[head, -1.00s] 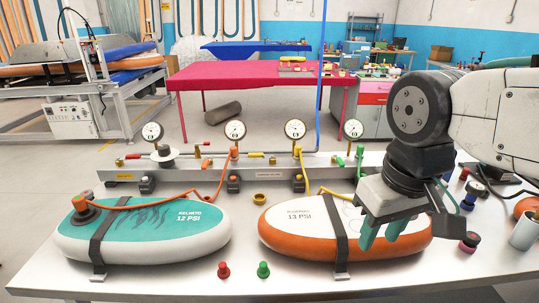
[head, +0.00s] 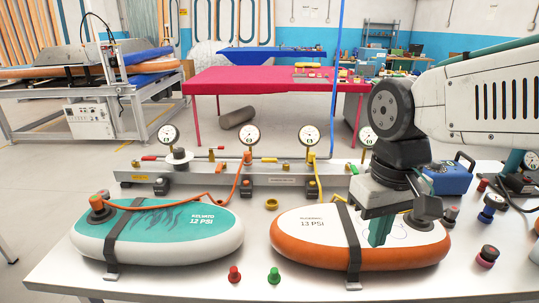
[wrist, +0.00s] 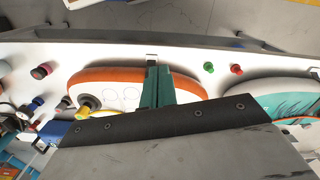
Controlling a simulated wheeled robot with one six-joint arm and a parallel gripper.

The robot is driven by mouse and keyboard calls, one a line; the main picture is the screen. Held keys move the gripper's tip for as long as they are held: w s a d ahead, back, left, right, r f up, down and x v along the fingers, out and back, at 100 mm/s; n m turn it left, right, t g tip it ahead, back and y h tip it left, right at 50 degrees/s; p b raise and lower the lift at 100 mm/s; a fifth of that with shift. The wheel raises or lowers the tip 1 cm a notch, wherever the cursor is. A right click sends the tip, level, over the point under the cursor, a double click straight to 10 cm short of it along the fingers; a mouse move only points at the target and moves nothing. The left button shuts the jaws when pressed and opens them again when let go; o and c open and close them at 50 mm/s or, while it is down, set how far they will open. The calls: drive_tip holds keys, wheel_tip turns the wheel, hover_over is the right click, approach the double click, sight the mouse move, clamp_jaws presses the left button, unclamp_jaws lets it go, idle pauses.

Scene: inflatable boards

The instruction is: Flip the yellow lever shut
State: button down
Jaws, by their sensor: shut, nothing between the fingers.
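The yellow lever (head: 268,160) lies along the grey manifold rail, left of the third pressure gauge (head: 309,134). It is small in the head view, and its exact angle is hard to read. My gripper (head: 380,238) is shut and empty, with green fingers pointing down over the white and orange board. It is to the right of the lever and nearer the camera, well apart from it. In the wrist view the shut fingers (wrist: 157,88) show in front of that board (wrist: 105,92); the lever is not seen there.
The manifold rail (head: 200,175) carries gauges, hoses, a red lever (head: 149,158) and a green lever (head: 353,168). The teal board (head: 205,235) and the white and orange board (head: 300,250) lie in front. Red and green caps stand at the front edge; a blue case (head: 448,178) stands right.

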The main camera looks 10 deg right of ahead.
drive_tip(key=w+a, duration=0.1)
drive_tip(key=w, duration=2.1)
drive_tip(key=m+t+h, duration=0.1)
drive_tip(key=m+t, duration=0.1)
approach(275, 161)
wheel_tip(275, 161, down, 3)
drive_tip(key=s, duration=0.1)
drive_tip(key=w+r+m+t, duration=0.1)
drive_tip(key=w+r, duration=0.3)
drive_tip(key=w, duration=0.2)
drive_tip(key=shift+w+a+r+t, duration=0.25)
drive_tip(key=shift+a+r+t, duration=0.1)
drive_tip(key=shift+r+t, duration=0.05)
drive_tip(key=f, duration=0.9)
drive_tip(key=shift+w+d+f, duration=0.1)
drive_tip(key=shift+w, duration=0.25)
drive_tip(key=shift+s+a+f, duration=0.1)
drive_tip(key=shift+s+a, duration=0.1)
drive_tip(key=shift+s, duration=0.55)
